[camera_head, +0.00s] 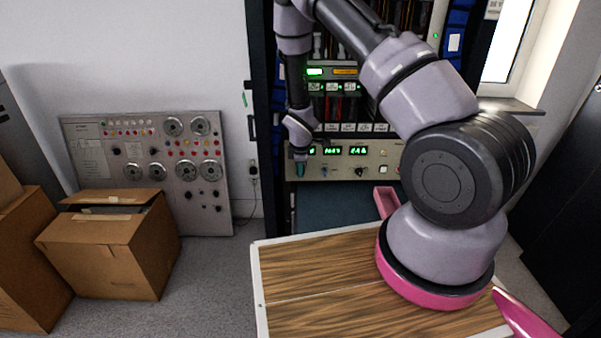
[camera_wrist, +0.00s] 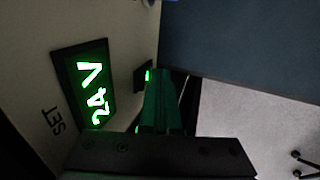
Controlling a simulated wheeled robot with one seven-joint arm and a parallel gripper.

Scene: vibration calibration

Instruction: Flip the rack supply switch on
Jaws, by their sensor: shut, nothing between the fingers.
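The supply panel (camera_head: 345,172) is a beige strip low in the rack, with several green displays and knobs. In the wrist view a green display (camera_wrist: 88,84) reads 24 V, with "SET" printed beside it. A small dark part with a green light (camera_wrist: 142,77) sits at the panel's edge by my fingertips; it may be the supply switch, but my fingers partly cover it. My gripper (camera_head: 300,168) is shut and empty, pointing down in front of the panel's left end. It also shows in the wrist view (camera_wrist: 157,80); I cannot tell whether it touches.
A control board (camera_head: 150,165) leans on the wall at left, behind a cardboard box (camera_head: 112,238). Grey floor is free between box and table.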

